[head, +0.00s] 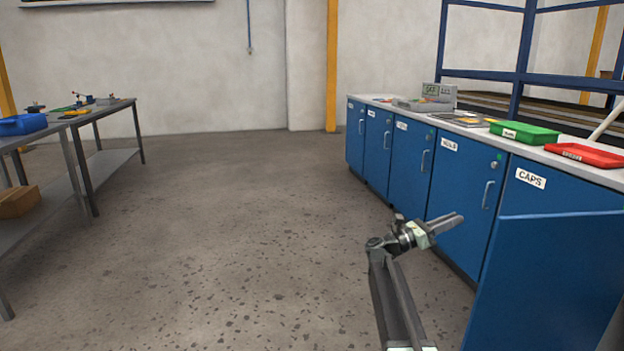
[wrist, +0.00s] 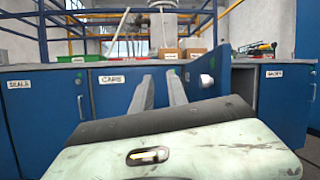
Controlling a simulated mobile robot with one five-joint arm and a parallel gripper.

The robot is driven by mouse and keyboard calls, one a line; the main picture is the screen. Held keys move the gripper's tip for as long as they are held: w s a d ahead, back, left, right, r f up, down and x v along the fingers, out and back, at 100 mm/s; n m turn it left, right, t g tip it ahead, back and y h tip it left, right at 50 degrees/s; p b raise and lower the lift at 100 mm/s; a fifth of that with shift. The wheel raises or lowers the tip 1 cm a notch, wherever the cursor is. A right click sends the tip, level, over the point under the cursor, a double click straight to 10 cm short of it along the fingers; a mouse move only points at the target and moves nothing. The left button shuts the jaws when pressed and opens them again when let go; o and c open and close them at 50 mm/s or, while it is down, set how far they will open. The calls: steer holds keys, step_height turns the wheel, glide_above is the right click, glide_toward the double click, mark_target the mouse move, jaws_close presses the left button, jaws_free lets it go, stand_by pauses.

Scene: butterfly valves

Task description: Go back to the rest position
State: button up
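My gripper (head: 447,224) is held out over the floor in front of the blue cabinets in the head view, pointing right toward their doors. In the wrist view its two fingers (wrist: 160,80) stand apart with a clear gap and nothing between them, so it is open and empty. It touches no door that I can see. The closed CAPS door (wrist: 112,90) lies ahead of it; it also shows in the head view (head: 530,184). An open blue door (head: 545,275) stands out from the cabinet row just right of my gripper; its edge shows in the wrist view (wrist: 209,74).
The counter carries a green tray (head: 525,134) and a red tray (head: 585,154). A dark cabinet opening (wrist: 242,95) lies beside the open door. At left, workbenches (head: 115,104) hold a blue bin (head: 22,124) and tools. The floor (head: 215,230) between is clear.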

steer(key=w+a+r+n+t+y+p, duration=0.1)
steer(key=w+a+r+n+t+y, duration=0.1)
steer(key=a+n+t, duration=0.3)
steer(key=w+a+r+n+t+y, duration=0.2)
steer(key=w+n+t, duration=0.1)
steer(key=n+t, duration=0.5)
steer(key=w+a+f+n+t+y+p, duration=0.1)
steer(key=a+n+t+y, duration=0.2)
steer(key=a+n+y, duration=0.35)
steer(key=w+a+f+n+t+y, duration=0.1)
steer(key=a+f+n+t+y, duration=0.1)
steer(key=a+n+y, duration=0.5)
steer(key=s+a+f+n+g+y, duration=0.35)
steer(key=a+f+n+y, duration=0.25)
steer(key=f+n, duration=0.45)
steer(key=s+a+f+n+g, duration=0.2)
steer(key=s+f+n+g, duration=0.65)
steer(key=s+f, duration=0.5)
steer(key=s+d+f+n+g+h, duration=0.1)
steer(key=s+d+f+n+g, duration=0.2)
steer(key=s, duration=0.4)
steer(key=s+d+f+n+g+h, duration=0.1)
steer(key=s+f+g, duration=0.2)
steer(key=s+g, duration=0.35)
step_height(320, 180, up, 38)
steer(key=s+n+t+p, duration=0.1)
steer(key=s+p, duration=0.1)
steer(key=p, duration=3.6)
steer(key=shift+s+a+p, duration=0.3)
steer(key=shift+p, duration=0.1)
